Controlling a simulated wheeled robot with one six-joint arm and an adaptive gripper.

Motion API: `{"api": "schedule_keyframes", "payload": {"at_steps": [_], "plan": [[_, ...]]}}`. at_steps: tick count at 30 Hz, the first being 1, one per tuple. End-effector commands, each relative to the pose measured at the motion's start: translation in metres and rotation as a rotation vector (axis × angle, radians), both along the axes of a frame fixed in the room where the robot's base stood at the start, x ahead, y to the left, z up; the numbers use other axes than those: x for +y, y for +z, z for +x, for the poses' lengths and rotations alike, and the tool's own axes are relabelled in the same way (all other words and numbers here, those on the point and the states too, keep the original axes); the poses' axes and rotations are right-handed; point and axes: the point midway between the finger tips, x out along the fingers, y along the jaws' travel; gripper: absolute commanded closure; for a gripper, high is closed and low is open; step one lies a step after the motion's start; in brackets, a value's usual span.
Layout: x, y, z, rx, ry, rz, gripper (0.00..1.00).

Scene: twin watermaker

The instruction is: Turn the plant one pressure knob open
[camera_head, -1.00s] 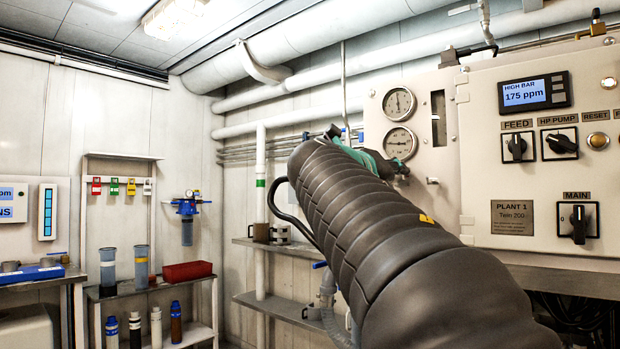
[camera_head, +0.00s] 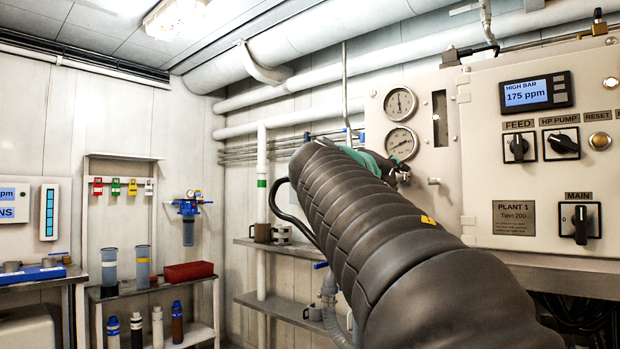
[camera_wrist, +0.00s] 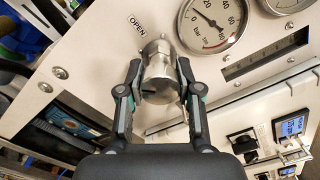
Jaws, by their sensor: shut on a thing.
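The pressure knob (camera_wrist: 158,68) is a silvery metal cylinder on the plant panel in the wrist view. A small "OPEN" label (camera_wrist: 137,25) is on the panel beside it. My gripper (camera_wrist: 157,90) has its two fingers on either side of the knob and is shut on it. In the head view my arm hides the knob, and the gripper (camera_head: 388,166) shows only in part, just below the lower gauge. The plant one panel (camera_head: 480,160) carries a "PLANT 1" plate (camera_head: 516,217).
Two round gauges stand above the gripper, the lower one (camera_head: 401,143) close to it; one gauge (camera_wrist: 211,22) also shows in the wrist view. A display (camera_head: 535,92) reads "HIGH BAR 175 ppm". Switches such as the feed switch (camera_head: 518,148) sit to the right.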

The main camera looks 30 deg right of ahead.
Motion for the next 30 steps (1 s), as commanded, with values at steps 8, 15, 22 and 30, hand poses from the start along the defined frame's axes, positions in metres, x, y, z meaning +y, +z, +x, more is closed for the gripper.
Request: {"api": "schedule_keyframes", "payload": {"at_steps": [8,15,22,30], "plan": [[0.000,-0.003,0.001,0.003,-0.002,0.005,0.39],[0.001,-0.002,0.000,0.001,0.000,0.003,0.39],[0.024,-0.001,-0.008,0.001,0.004,0.003,0.39],[0.065,-0.002,-0.025,0.002,0.006,0.004,0.39]]}}
